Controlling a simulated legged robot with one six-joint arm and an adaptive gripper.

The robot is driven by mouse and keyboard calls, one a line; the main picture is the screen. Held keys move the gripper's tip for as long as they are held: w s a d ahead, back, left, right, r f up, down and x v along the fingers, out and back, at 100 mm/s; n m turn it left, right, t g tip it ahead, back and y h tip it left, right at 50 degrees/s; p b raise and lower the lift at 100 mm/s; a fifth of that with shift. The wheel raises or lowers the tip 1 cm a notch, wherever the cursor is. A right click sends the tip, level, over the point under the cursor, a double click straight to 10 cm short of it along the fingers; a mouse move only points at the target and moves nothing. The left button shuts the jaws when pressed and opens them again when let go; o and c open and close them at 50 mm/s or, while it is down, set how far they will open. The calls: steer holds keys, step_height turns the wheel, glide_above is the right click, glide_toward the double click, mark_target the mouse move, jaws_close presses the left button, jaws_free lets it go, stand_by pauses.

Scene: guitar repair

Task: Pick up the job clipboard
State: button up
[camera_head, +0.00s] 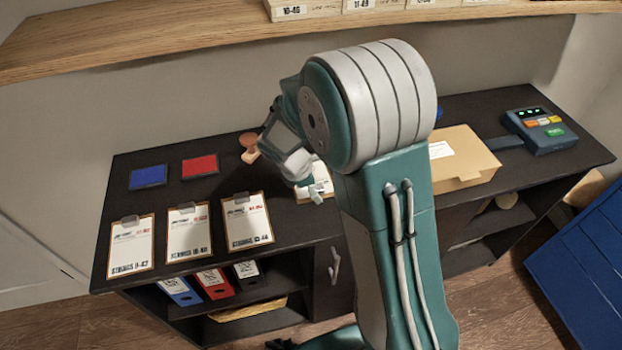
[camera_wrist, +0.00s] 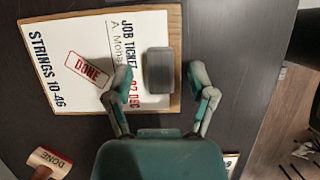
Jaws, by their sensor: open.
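The job clipboard (camera_wrist: 90,58) lies flat under my gripper in the wrist view. It is a tan board with a white job ticket reading "STRINGS 10-46" and a red DONE mark. Its dark grey clip (camera_wrist: 160,72) shows between my open fingers. My gripper (camera_wrist: 162,88) straddles the clip, one finger on each side; whether it touches the board I cannot tell. In the head view this clipboard (camera_head: 322,183) shows only partly, as my arm hides the rest, and my gripper (camera_head: 317,192) is low over it.
Clipboards (camera_head: 131,246) (camera_head: 189,232) (camera_head: 246,222) lie in a row at left. A shelf (camera_head: 180,40) hangs above.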

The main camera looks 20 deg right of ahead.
steer(key=shift+s, duration=0.1)
jaws_close()
step_height(320, 180, up, 3)
steer(key=shift+f, duration=0.1)
steer(key=s+r, duration=1)
steer(key=s, duration=0.4)
steer(key=shift+d, duration=0.2)
